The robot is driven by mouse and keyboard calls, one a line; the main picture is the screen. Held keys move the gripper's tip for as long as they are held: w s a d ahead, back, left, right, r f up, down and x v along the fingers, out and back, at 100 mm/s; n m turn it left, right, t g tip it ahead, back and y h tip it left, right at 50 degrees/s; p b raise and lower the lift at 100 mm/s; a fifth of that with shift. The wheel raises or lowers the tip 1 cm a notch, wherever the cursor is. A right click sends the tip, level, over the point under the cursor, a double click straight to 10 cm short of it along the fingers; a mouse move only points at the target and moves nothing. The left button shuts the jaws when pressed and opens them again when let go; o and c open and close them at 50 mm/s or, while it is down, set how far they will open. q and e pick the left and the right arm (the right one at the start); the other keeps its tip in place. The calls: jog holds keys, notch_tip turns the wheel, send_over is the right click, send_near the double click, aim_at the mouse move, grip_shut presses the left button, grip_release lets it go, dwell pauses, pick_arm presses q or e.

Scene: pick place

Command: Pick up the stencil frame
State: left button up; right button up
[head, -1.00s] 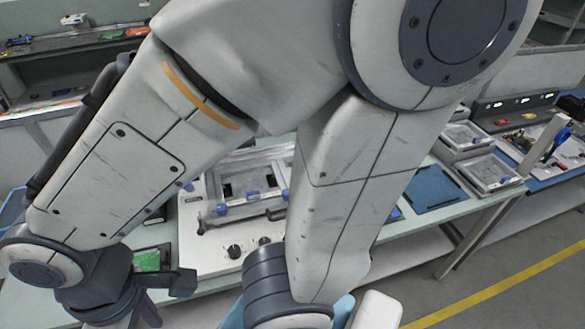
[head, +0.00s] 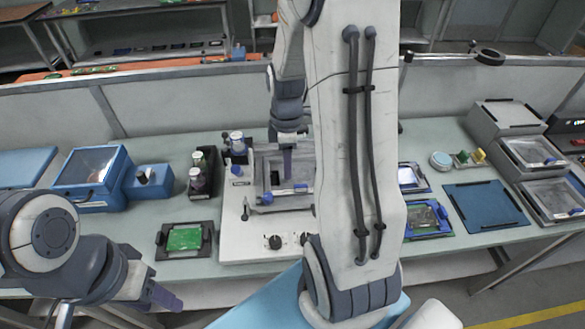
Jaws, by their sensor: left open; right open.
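A grey stencil frame (head: 262,165) lies on the white printer unit (head: 232,222) in the middle of the bench. It has blue knobs, and my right arm hides part of it. Other grey frames with clear panels sit at the right end, one upper (head: 537,152) and one lower (head: 553,199); I cannot tell which frame is meant. My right gripper (head: 288,165) is open, pointing down over the frame on the printer; contact is unclear. My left gripper (head: 160,296) is open and empty-looking at the lower left, in front of the bench edge and away from the frames.
A green circuit board (head: 184,239) in a black holder, dark bottles (head: 200,172) and blue boxes (head: 92,178) stand left of the printer. A blue mat (head: 484,208) and another board (head: 428,218) lie to the right. A low partition runs behind the bench.

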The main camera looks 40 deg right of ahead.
send_over(301, 185)
jog(key=f, duration=0.6)
jog(key=shift+s+p, duration=0.3)
jog(key=shift+p, duration=0.1)
jog(key=f, duration=0.1)
jog(key=f+p, duration=0.1)
jog(key=f, duration=0.1)
jog(key=f+p, duration=0.1)
jog(key=f, duration=0.1)
jog(key=shift+w, duration=0.25)
jog(key=shift+f, duration=0.45)
grip_shut()
jog(key=shift+w, duration=0.1)
